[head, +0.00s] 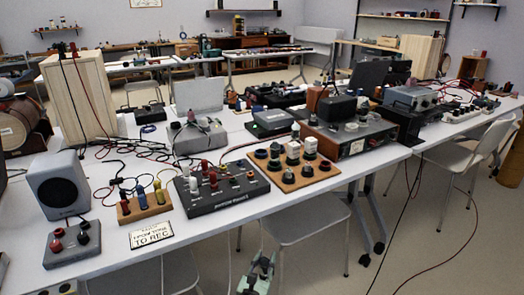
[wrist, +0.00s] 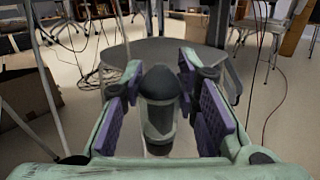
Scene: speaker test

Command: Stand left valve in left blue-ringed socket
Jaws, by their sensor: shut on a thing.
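My gripper (head: 258,272) is low at the bottom of the head view, in front of the table and below its top. In the wrist view its purple-padded fingers are shut on a valve (wrist: 159,115), a glassy grey cylinder with a dark rounded top, which looks roughly upright. The brown wooden socket board (head: 296,184) lies near the table's front edge in the head view, above and right of my gripper. It carries several dark round sockets and pale upright pieces (head: 310,147). I cannot make out blue rings, so I cannot tell which socket is the left blue-ringed one.
A black control box (head: 237,200) with knobs stands left of the board. A grey amplifier (head: 352,144) stands behind it to the right. Loose cables cross the table (head: 211,232). A grey chair (head: 300,222) is under the front edge, close to my gripper.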

